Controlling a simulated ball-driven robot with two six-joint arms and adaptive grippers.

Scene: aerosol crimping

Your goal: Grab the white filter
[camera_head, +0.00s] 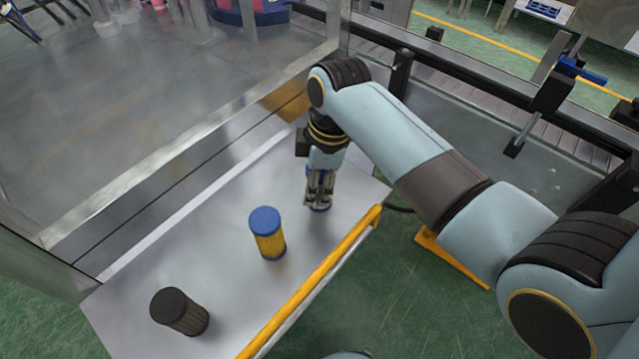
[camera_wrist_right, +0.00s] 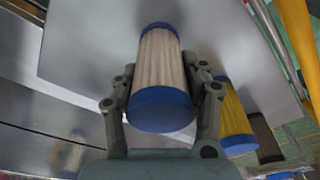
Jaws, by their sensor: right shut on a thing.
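The white filter (camera_wrist_right: 160,62) has a pleated white body and blue end caps. In the right wrist view it stands between the two fingers of my right gripper (camera_wrist_right: 163,92), which are shut on its sides. In the head view my right gripper (camera_head: 319,188) points down over the far end of the shelf. I cannot tell whether the filter still touches the shelf. My left gripper is not in view.
A yellow filter with blue caps (camera_head: 268,236) and a dark filter (camera_head: 180,312) stand on the grey shelf (camera_head: 225,285). A yellow rail (camera_head: 312,282) runs along its right edge. Glass panels and metal frames enclose the shelf's far side.

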